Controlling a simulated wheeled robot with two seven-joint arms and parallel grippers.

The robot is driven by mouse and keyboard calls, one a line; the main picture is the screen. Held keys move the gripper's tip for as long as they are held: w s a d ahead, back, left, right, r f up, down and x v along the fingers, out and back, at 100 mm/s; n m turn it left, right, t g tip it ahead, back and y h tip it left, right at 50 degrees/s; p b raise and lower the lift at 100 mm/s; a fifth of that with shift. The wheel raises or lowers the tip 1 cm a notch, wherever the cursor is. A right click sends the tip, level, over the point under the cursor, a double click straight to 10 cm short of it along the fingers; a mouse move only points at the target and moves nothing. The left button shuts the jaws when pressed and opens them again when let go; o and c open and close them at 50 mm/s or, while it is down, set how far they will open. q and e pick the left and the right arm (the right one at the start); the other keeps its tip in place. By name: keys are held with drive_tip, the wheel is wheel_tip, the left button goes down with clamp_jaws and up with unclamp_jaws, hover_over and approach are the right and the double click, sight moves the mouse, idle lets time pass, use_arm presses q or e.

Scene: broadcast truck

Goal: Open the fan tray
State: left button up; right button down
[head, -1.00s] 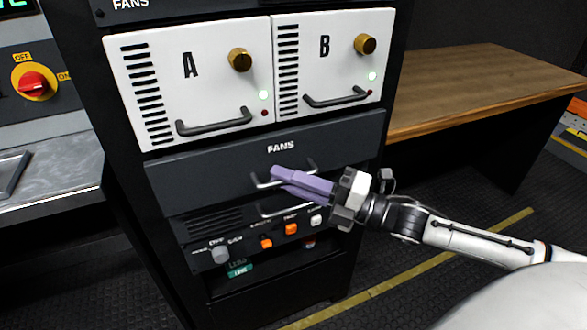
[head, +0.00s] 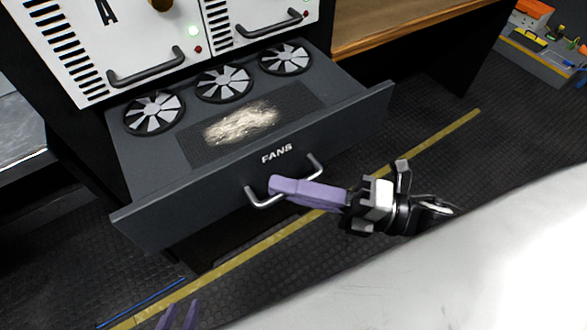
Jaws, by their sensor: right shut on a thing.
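The fan tray (head: 345,122), a dark grey drawer labelled FANS on its front, is pulled well out of the rack in the head view. Three round fans and a dark mesh strip with a pale dusty patch (head: 240,122) show inside it. My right gripper (head: 275,188), with purple fingers, is shut on the tray's metal bar handle (head: 313,168) at the front. The fingers hide part of the bar. The purple fingertips of my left gripper (head: 179,317) show at the bottom edge, apart from each other and with nothing between them, away from the tray.
White units A (head: 75,50) and B (head: 240,12) with handles sit above the tray. A wooden desk (head: 405,25) stands to the right of the rack. Dark floor with a yellow line (head: 420,148) lies in front. An equipment case or bench stands at the far upper right.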

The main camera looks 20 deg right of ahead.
drive_tip(key=c, duration=1.8)
unclamp_jaws()
drive_tip(key=shift+s+d, duration=0.15)
drive_tip(key=v, duration=1)
